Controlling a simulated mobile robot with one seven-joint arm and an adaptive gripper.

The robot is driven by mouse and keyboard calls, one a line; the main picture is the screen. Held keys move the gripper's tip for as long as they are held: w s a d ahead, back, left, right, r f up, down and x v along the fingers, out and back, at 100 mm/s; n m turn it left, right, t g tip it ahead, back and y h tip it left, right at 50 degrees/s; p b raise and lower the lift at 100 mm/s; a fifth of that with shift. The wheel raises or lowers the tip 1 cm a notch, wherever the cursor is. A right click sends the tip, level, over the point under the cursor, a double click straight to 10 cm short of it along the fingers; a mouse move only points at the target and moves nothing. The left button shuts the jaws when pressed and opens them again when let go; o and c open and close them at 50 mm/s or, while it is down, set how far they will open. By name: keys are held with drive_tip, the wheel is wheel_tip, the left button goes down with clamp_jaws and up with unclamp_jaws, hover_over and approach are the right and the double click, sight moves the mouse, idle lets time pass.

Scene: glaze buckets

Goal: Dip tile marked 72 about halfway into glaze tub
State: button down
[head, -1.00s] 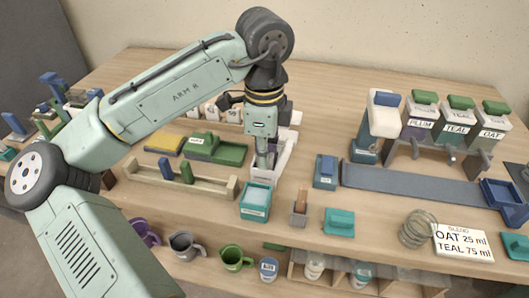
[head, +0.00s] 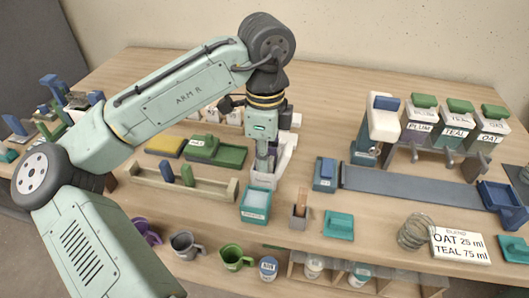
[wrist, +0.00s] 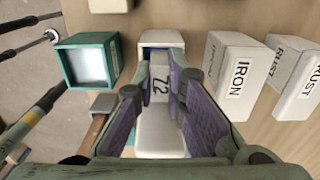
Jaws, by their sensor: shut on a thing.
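My gripper (wrist: 160,83) is shut on the white tile (wrist: 160,72), whose black 72 shows between the purple finger pads.
White blocks marked IRON (wrist: 232,80) and RUST (wrist: 302,85) stand close beside the gripper. A wooden rack (head: 205,187) lies left. The front middle of the table holds a teal lid (head: 339,225).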

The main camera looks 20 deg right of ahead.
drive_tip(key=shift+w+d+r+p, duration=0.1)
drive_tip(key=shift+r+p, duration=0.2)
drive_tip(key=shift+r, duration=0.3)
drive_tip(key=shift+w+d+r+p, duration=0.1)
drive_tip(key=shift+r+p, duration=0.15)
drive_tip(key=shift+r, duration=0.3)
drive_tip(key=shift+s+a+r+p, duration=0.1)
drive_tip(key=shift+s+r+p, duration=0.15)
drive_tip(key=shift+r, duration=0.2)
drive_tip(key=shift+s+a+r+p, duration=0.1)
drive_tip(key=shift+r+p, duration=0.2)
drive_tip(key=shift+r, duration=0.15)
drive_tip(key=shift+w+r+p, duration=0.15)
drive_tip(key=shift+w+p, duration=0.05)
drive_tip(key=shift+p, duration=0.2)
drive_tip(key=shift+r, duration=0.1)
wheel_tip(320, 180, up, 3)
drive_tip(key=p, duration=0.3)
drive_tip(key=shift+p, duration=0.3)
